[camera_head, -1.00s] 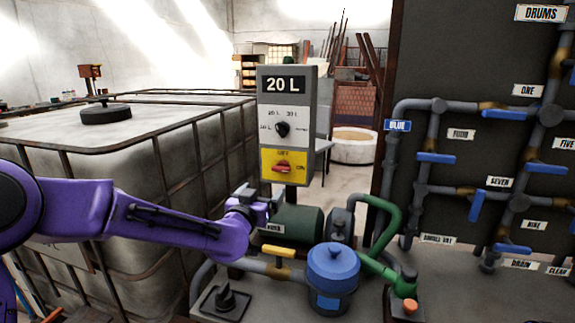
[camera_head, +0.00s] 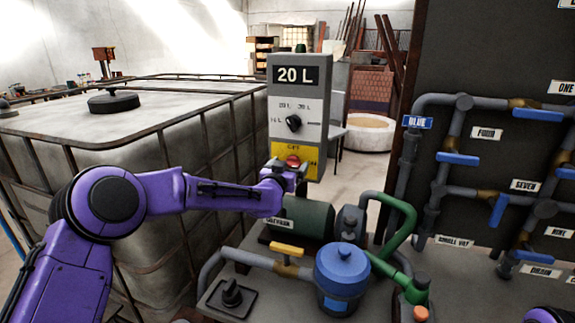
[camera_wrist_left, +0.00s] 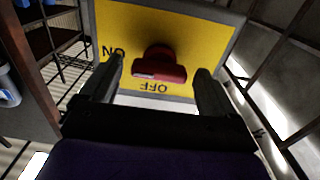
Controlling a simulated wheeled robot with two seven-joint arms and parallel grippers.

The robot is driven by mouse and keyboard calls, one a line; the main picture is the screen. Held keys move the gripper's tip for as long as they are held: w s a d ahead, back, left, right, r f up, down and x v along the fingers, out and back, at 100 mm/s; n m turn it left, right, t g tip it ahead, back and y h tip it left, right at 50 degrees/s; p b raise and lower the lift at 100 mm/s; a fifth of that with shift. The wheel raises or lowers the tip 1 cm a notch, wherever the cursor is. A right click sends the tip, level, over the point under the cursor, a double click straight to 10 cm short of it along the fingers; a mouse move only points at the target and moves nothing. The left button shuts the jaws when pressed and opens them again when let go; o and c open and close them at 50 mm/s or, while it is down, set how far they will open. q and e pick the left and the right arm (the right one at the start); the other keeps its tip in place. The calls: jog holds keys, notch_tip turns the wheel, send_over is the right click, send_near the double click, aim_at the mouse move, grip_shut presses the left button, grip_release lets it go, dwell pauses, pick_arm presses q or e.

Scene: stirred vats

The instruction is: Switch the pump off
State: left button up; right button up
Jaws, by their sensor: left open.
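The pump's control box (camera_head: 297,110) reads "20 L" and has a black dial above a yellow switch plate (camera_head: 282,151). A red switch knob (camera_head: 293,161) sits on the plate, with OFF above it and ON to its right. My left gripper (camera_head: 290,180) is at the plate, partly covering its lower part. In the left wrist view, the knob (camera_wrist_left: 160,65) lies between my two open fingers, with a gap on each side. Its handle runs roughly crosswise there, in line with ON rather than OFF. My right gripper is out of view.
Below the box stand the green pump motor (camera_head: 305,217), a blue-lidded housing (camera_head: 342,265) and a yellow-handled valve (camera_head: 287,249). A large caged tank (camera_head: 180,140) fills the left. A pipe board (camera_head: 480,75) with blue valves stands right.

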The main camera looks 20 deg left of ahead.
pick_arm(q)
jog(key=shift+f, duration=0.1)
jog(key=c, duration=1.1)
jog(key=shift+o, duration=0.2)
jog(key=shift+n, duration=0.3)
jog(key=shift+f+n+b, duration=0.2)
jog(key=shift+n+b, duration=3.75)
jog(key=shift+n, duration=4.65)
